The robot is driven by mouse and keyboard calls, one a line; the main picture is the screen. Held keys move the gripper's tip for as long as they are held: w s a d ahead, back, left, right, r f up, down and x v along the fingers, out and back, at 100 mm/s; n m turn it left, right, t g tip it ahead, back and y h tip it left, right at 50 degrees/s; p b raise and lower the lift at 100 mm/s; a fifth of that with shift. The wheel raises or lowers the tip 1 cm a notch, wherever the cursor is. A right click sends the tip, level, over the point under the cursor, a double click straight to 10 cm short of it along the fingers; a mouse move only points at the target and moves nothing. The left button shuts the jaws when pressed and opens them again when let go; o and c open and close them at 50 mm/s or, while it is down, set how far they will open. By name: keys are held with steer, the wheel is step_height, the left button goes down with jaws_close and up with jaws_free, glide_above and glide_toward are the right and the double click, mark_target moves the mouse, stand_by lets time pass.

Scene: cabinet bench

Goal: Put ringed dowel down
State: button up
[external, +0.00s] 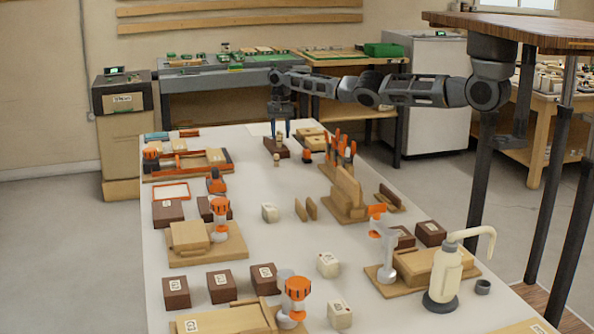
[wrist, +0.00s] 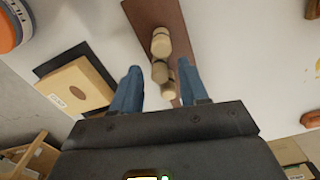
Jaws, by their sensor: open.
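A dark brown strip-like block (wrist: 150,12) lies below my gripper in the wrist view; it also shows in the external view (external: 283,153) at the far end of the table. A few pale wooden dowels stand on or by it, the farthest one (wrist: 160,43) with a darker line near its top. Another pale dowel (wrist: 160,72) is between my blue fingertips, and a third (wrist: 168,91) is nearer the palm. I cannot tell which is the ringed dowel. My gripper (wrist: 158,71) is open, with gaps beside the dowels. In the external view my gripper (external: 280,131) points down over the block.
A wooden plate with a dark round spot (wrist: 78,87) lies left of my gripper in the wrist view. An orange-and-grey round thing (wrist: 8,28) is at the upper left. An orange tool rack (external: 340,150) stands to the right in the external view. White tabletop (external: 240,160) is clear nearby.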

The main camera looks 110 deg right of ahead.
mark_target(281, 133)
step_height(281, 133, up, 11)
steer(key=p, duration=0.1)
steer(key=shift+f, duration=0.1)
stand_by(0.6)
